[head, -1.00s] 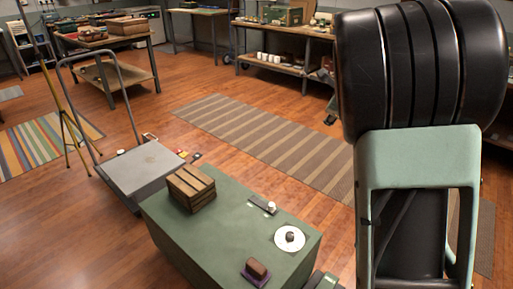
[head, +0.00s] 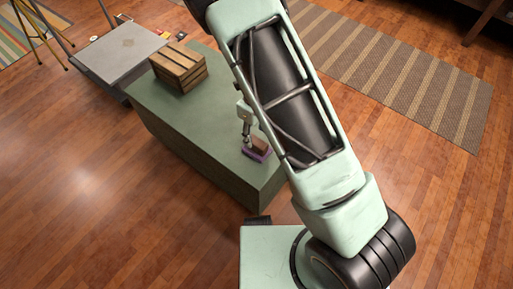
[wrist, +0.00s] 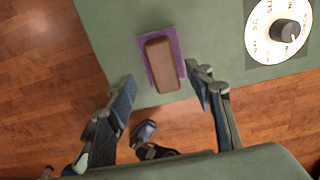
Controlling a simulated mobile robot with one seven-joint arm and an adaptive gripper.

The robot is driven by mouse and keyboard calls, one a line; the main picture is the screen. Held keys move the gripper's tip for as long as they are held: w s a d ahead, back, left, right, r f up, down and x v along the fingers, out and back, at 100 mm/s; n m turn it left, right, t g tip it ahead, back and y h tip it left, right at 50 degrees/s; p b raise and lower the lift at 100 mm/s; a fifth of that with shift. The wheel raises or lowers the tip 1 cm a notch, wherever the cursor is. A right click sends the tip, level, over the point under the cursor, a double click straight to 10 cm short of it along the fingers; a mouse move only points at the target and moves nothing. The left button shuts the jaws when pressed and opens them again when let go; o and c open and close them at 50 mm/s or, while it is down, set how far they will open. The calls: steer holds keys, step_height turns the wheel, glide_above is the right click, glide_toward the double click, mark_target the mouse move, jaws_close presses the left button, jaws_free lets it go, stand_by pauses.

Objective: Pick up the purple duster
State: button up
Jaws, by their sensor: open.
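The purple duster (wrist: 162,62) has a brown block-shaped handle on a purple pad. It lies on the green top (wrist: 112,48) near its edge. In the head view the duster (head: 258,151) is near the front right corner, partly behind my arm. In the wrist view my gripper (wrist: 160,95) is open, with one finger to each side of the duster's near end. The fingers look apart from it, and most of the duster extends beyond the fingertips. In the head view part of my gripper (head: 246,142) shows beside the duster.
A white disc with a dark knob (wrist: 285,32) lies right of the duster. A wooden crate (head: 179,67) stands at the far end of the green top. A grey cart (head: 122,53) stands behind it. Wooden floor is open left of the green block.

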mark_target(257, 141)
steer(key=f+b, duration=0.1)
steer(key=f, duration=0.1)
steer(key=f+b, duration=0.1)
steer(key=f, duration=0.1)
steer(key=f+b, duration=0.1)
steer(key=f, duration=0.1)
steer(key=shift+d+f, duration=0.25)
steer(key=shift+d, duration=0.05)
steer(key=shift+r, duration=0.1)
steer(key=shift+c, duration=0.7)
jaws_close()
steer(key=shift+w+r, duration=0.1)
